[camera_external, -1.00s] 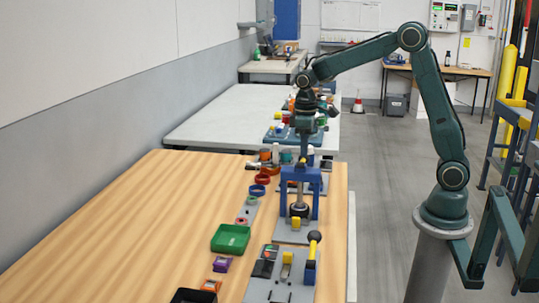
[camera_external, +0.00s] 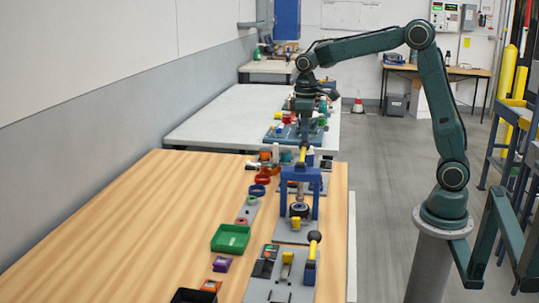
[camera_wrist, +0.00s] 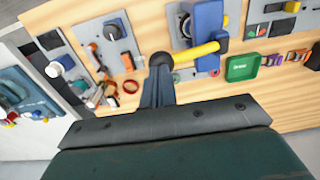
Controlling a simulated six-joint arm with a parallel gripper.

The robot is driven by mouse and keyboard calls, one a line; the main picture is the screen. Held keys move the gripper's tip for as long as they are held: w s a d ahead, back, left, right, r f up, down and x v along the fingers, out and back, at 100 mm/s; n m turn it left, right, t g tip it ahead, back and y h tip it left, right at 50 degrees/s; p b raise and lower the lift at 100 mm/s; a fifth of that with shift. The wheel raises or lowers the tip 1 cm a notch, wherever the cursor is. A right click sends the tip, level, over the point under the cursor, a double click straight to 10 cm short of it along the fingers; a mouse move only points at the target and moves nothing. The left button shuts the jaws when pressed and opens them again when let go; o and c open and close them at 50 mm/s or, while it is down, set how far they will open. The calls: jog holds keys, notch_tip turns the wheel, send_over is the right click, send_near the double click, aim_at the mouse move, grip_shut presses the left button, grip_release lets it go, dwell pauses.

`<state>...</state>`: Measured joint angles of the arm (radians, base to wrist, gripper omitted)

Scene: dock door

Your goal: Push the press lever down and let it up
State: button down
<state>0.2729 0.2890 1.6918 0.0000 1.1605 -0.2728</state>
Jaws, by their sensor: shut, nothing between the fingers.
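The press has a blue arch frame (camera_external: 316,192) over a grey plate, with a dark round part under it. Its yellow press lever (camera_external: 303,156) points upward from the frame toward my gripper (camera_external: 304,142). In the wrist view the yellow lever (camera_wrist: 198,53) reaches left from the blue frame (camera_wrist: 208,18) and ends in a dark ball knob (camera_wrist: 160,60). My gripper (camera_wrist: 158,80) is shut and empty, its tips right at the knob. I cannot tell whether they touch it.
Nearer the camera is another fixture with a black-knobbed yellow handle (camera_external: 314,240). A green tray (camera_external: 230,238), a purple box (camera_external: 221,264) and coloured rings (camera_external: 257,190) lie left of the fixtures. The wooden table's left side is clear.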

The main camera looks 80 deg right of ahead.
jog(key=shift+r, duration=2.35)
jog(key=shift+s, duration=0.1)
jog(key=shift+s+a+r, duration=0.15)
jog(key=shift+a+r, duration=0.05)
jog(key=s+a+r+t, duration=0.3)
jog(key=s+a, duration=0.4)
jog(key=s, duration=0.5)
jog(key=s+a+f+t, duration=0.1)
jog(key=s+a+f, duration=0.1)
jog(key=s, duration=0.3)
jog(key=s+a+f+t, duration=0.1)
jog(key=s+a+f, duration=0.1)
jog(key=s, duration=0.4)
jog(key=shift+t, duration=0.3)
